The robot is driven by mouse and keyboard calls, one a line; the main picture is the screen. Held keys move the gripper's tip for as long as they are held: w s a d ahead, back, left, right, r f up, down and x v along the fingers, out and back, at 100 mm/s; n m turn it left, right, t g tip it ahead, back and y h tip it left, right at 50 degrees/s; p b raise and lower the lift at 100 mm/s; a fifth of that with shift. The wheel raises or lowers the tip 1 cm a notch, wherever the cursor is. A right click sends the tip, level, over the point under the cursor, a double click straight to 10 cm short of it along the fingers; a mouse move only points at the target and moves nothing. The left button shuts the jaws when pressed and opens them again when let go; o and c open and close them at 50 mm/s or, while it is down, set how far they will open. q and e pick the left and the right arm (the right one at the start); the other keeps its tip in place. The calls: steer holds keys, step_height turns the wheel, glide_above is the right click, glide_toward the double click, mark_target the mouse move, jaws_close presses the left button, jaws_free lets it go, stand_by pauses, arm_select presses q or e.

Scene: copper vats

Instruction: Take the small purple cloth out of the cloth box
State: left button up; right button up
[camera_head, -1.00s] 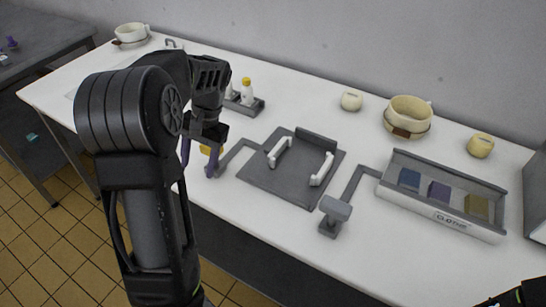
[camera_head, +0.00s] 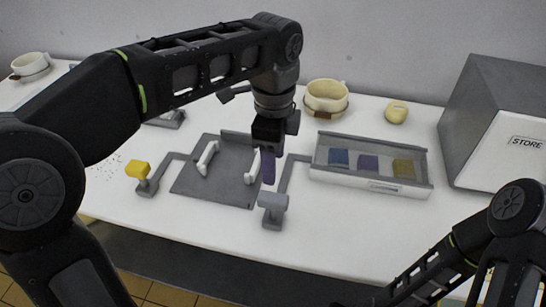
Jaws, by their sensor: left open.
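The cloth box (camera_head: 424,190) is a shallow grey tray at the right of the table. In it lie a blue cloth (camera_head: 339,158), the small purple cloth (camera_head: 368,163) and an olive-yellow cloth (camera_head: 403,168), side by side. My left gripper (camera_head: 270,170) is open, points down and is to the left of the box, above the table by the right edge of the grey plate. Nothing shows between its fingers, which look purplish. My right arm comes in at the lower right, and its gripper is out of view.
A grey plate with two white handles (camera_head: 205,158) lies left of the box. Behind are a cream pot (camera_head: 326,98), a small yellow pot (camera_head: 396,112) and a grey STORE box (camera_head: 500,125).

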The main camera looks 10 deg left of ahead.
mark_target(273, 197)
arm_select(q)
steer(key=shift+a+f, duration=0.1)
steer(key=shift+f, duration=0.1)
step_height(273, 197, down, 12)
steer(key=shift+r, duration=0.15)
stand_by(0.7)
steer(key=shift+c, duration=0.3)
jaws_close()
stand_by(0.3)
